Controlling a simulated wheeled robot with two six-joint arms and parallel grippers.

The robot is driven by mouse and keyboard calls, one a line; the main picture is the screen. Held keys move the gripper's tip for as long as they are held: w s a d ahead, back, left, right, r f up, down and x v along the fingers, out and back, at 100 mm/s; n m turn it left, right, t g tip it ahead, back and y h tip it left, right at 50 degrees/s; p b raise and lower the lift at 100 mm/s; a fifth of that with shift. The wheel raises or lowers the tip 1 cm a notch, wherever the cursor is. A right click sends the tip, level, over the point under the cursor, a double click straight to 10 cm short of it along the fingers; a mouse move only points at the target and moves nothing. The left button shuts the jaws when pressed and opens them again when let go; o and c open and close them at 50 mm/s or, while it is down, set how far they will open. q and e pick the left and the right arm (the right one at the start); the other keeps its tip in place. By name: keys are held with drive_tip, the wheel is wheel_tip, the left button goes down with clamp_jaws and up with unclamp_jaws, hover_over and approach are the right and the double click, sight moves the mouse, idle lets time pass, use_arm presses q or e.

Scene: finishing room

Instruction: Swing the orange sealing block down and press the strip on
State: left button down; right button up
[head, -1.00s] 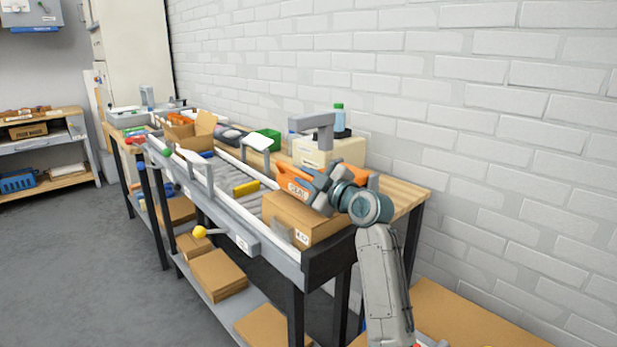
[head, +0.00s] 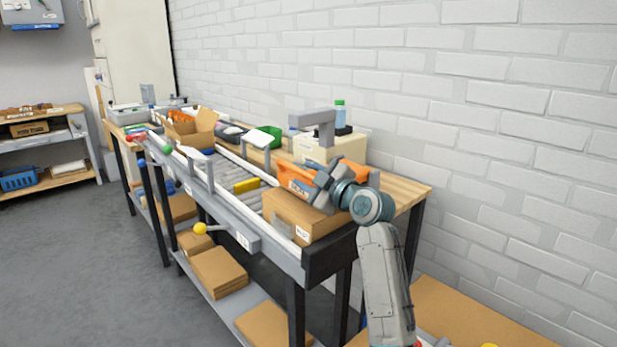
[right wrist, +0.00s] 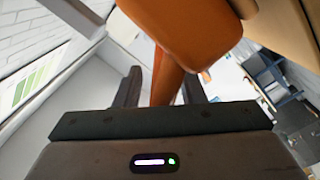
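The orange sealing block (head: 287,174) is beside the wall-side edge of the conveyor, just above and behind a closed brown carton (head: 290,207). In the head view my right gripper (head: 318,184) is at the block and covers part of it. In the right wrist view the orange block (right wrist: 180,30) fills the top, and its narrower part reaches down between the fingers of my right gripper (right wrist: 164,90). A gap shows beside the left finger, so the gripper looks open around it. I cannot make out the strip. My left gripper is out of view.
The roller conveyor (head: 222,170) runs away to the left, with a yellow block (head: 246,186) and an open carton (head: 197,128) on it. A cream machine with a grey arm (head: 312,118) stands behind.

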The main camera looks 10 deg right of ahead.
drive_tip(key=v, duration=1)
drive_tip(key=shift+s+d, duration=0.25)
drive_tip(key=shift+s, duration=0.05)
